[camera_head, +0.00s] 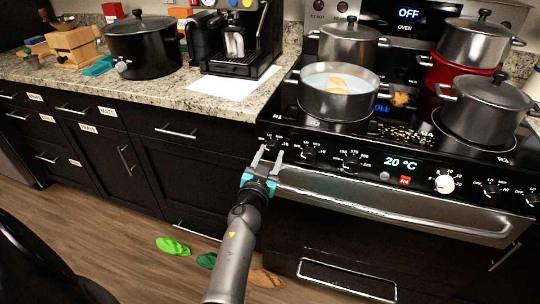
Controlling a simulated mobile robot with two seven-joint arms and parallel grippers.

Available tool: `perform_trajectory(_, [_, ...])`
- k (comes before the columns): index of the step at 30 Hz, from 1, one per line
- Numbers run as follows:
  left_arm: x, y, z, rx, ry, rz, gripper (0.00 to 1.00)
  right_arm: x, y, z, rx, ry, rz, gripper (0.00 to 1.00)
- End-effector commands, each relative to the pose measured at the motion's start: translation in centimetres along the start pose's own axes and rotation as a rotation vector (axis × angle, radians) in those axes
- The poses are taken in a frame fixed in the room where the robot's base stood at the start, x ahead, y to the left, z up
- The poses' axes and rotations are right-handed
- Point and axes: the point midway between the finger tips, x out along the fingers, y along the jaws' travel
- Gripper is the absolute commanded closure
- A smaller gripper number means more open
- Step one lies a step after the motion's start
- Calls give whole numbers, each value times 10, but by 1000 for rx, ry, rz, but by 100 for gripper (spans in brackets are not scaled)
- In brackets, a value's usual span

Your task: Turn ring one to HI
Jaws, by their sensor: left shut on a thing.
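The stove's front panel carries a row of black knobs. My left gripper (268,156) comes up from below to the left end of this panel, and its two fingers are around the leftmost knob (271,144). The fingers partly hide that knob, and I cannot read its pointer or setting. Two more black knobs, a middle-left one (308,154) and another (351,164), sit to its right. An open steel pot (338,106) with pale liquid and brownish pieces stands on the front-left ring. My right gripper is not in view.
Lidded pots (484,112) crowd the other rings. The steel oven handle (400,209) runs just below the panel, close to my left gripper. A coffee machine (240,50) and a black pot (142,48) stand on the left counter. Green cloth-like items (173,246) lie on the floor.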

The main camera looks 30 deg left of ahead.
Motion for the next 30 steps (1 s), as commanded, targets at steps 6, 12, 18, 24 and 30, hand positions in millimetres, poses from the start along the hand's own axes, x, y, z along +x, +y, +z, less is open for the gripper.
perform_trajectory(6, [0,0,0,0,1,0,100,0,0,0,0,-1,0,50])
perform_trajectory(12, [0,0,0,5,1,0,100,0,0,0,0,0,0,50])
perform_trajectory(18, [0,0,0,55,5,0,100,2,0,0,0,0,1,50])
perform_trajectory(24, [0,-1,1,177,13,-2,100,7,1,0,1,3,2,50])
perform_trajectory(30, [1,-2,1,356,27,-5,100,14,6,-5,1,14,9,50])
